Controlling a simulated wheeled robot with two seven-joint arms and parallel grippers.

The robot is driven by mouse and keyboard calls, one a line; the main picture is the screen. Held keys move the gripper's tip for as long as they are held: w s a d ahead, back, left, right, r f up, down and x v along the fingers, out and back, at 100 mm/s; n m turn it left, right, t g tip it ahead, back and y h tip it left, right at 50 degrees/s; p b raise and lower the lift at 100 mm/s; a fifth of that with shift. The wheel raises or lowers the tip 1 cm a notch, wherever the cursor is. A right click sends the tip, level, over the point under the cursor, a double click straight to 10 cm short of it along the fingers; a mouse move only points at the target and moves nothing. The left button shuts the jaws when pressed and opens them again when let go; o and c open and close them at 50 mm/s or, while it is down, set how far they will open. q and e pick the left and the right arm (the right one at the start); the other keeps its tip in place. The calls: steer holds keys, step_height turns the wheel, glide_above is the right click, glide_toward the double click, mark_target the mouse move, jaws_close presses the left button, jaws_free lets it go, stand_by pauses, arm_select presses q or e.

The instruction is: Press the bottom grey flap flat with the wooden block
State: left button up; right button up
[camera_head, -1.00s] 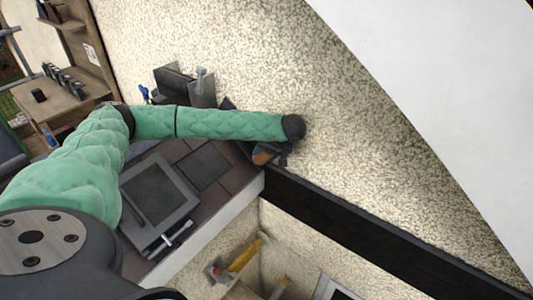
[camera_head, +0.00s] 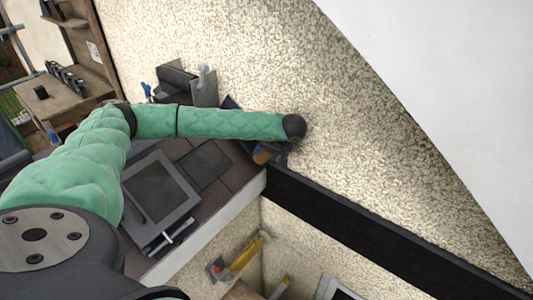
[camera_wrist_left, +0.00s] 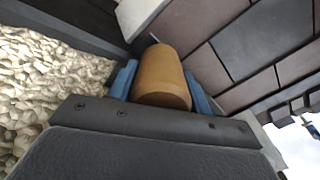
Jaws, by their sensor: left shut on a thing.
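My left gripper (camera_head: 268,156) is at the foot of the pebbled wall, at the lower right end of the tiled roof, mostly hidden behind my forearm. In the left wrist view, its blue fingers (camera_wrist_left: 164,84) are shut on the wooden block (camera_wrist_left: 162,76), a rounded tan piece. Dark grey sheet (camera_wrist_left: 85,18) lies ahead of the block along the wall. The bottom grey flap is not clearly distinguishable from it, and contact with the block cannot be told. My right gripper is out of view.
The pebbled wall (camera_head: 340,120) rises beside the gripper. A framed roof window (camera_head: 160,188) sits among brown and grey tiles (camera_head: 203,164). Grey metal pieces (camera_head: 202,94) stand higher up by the wall. A long black board (camera_head: 380,222) runs lower right.

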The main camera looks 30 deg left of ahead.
arm_select(q)
steer(key=shift+b+x, duration=1.2)
steer(key=shift+x, duration=0.85)
steer(key=shift+p+v, duration=0.95)
steer(key=shift+v, duration=1.1)
steer(key=shift+p+v, duration=0.7)
steer(key=shift+v, duration=1.3)
